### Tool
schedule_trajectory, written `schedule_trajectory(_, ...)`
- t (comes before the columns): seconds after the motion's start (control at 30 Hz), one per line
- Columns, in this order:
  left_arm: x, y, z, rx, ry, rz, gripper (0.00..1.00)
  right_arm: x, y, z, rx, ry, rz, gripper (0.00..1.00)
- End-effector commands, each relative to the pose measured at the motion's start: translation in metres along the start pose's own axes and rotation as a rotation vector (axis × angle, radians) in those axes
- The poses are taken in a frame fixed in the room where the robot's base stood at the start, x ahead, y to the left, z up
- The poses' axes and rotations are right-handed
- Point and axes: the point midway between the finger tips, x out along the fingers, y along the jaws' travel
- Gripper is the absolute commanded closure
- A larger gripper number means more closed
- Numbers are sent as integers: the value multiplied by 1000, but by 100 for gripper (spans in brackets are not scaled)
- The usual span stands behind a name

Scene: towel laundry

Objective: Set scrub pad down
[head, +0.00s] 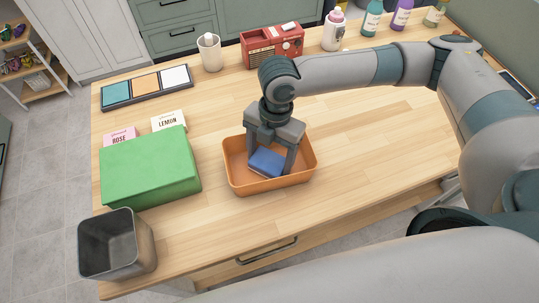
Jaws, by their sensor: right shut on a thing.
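A blue scrub pad (266,162) is between the fingers of my right gripper (272,165). The gripper points down and is shut on the pad. Pad and fingertips are inside an orange tray (238,185) on the wooden table. The pad is low in the tray; I cannot tell whether it touches the tray floor. The gripper and its fingers hide part of the pad. My left gripper is not in view.
A green box (150,173) stands left of the tray, with a grey metal bin (115,245) in front of it. ROSE (120,136) and LEMON (169,121) cards stand behind. A red radio (272,45), a cup (210,52) and bottles line the back.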

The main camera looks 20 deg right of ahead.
Motion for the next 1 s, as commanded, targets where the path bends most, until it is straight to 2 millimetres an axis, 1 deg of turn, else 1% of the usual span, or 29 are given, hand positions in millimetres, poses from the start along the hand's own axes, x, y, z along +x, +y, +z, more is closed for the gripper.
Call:
schedule_trajectory(0.4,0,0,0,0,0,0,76,4,0,0,0,0,0,56)
schedule_trajectory(0.43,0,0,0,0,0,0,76,4,0,0,0,0,0,25)
schedule_trajectory(0.47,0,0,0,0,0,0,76,4,0,1,0,0,0,22)
schedule_trajectory(0.8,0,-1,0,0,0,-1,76,2,0,0,-1,0,0,22)
schedule_trajectory(1.0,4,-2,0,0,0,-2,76,-8,1,1,-1,-1,3,22)
